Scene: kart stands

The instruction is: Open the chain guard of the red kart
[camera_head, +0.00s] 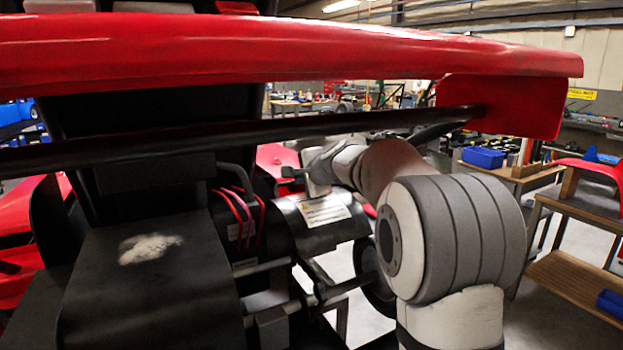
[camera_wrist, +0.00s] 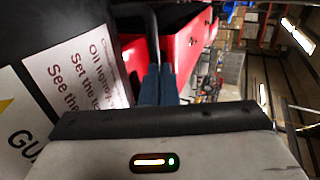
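The chain guard (camera_head: 312,226) is a black curved cover with a white warning label, below and right of centre in the head view. In the wrist view, its label with a yellow corner and the letters "GU" (camera_wrist: 20,130) shows at the lower left. My gripper (camera_wrist: 160,72) has dark blue fingers close together on the end of a black bent handle (camera_wrist: 151,30). In the head view my gripper (camera_head: 291,172) is just above the guard, its fingertips small and dark. The guard looks down over what it covers; the chain is not visible.
A red wing (camera_head: 300,50) of the kart spans the head view above my arm, with a black bar (camera_head: 250,133) below it. Red cables (camera_head: 235,210) run left of the guard. A workbench with a blue bin (camera_head: 483,157) stands at the right.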

